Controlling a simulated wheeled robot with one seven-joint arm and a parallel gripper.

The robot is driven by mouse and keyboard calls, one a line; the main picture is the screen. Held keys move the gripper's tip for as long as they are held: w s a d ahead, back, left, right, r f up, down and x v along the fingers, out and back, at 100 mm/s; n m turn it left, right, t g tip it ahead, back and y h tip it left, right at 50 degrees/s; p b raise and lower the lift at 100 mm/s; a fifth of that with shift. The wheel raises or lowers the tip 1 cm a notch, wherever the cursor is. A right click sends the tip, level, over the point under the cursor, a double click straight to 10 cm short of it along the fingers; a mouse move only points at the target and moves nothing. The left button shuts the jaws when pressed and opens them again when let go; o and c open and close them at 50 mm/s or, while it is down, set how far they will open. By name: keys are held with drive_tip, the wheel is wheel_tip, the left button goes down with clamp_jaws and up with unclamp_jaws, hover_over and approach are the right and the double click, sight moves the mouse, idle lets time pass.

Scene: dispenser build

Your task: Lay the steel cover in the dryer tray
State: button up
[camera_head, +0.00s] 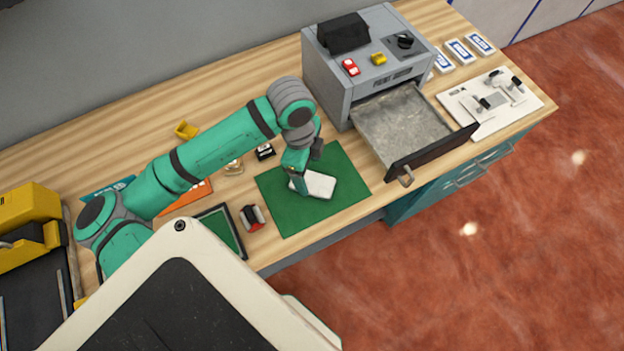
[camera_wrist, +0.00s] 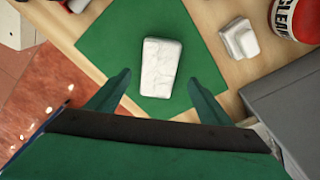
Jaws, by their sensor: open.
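A pale, mottled rectangular piece, which I take to be the steel cover (camera_head: 320,186), lies flat on the green mat (camera_head: 345,177). In the wrist view the cover (camera_wrist: 160,66) sits between and just ahead of my two fingers. My gripper (camera_wrist: 159,78) is open and empty, with a finger on each side of the cover's near end and no visible contact. In the head view my gripper (camera_head: 298,178) is over the cover's left side and hides part of it. The dryer tray (camera_head: 400,120) is a pulled-out, empty-looking drawer of the grey dryer (camera_head: 350,75).
A red container (camera_wrist: 298,16) and a small white block (camera_wrist: 239,39) are near the mat. A black-and-red item (camera_head: 252,217) and a green-lined tray (camera_head: 222,231) lie left of it. A white board with parts (camera_head: 490,103) is right of the drawer.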

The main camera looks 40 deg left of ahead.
sight(312, 182)
drive_tip(key=shift+d+f, duration=0.2)
drive_tip(key=shift+f, duration=0.95)
drive_tip(key=shift+d+f, duration=0.15)
drive_tip(key=shift+f, duration=0.95)
drive_tip(key=c, duration=1.3)
drive_tip(key=shift+r, duration=0.15)
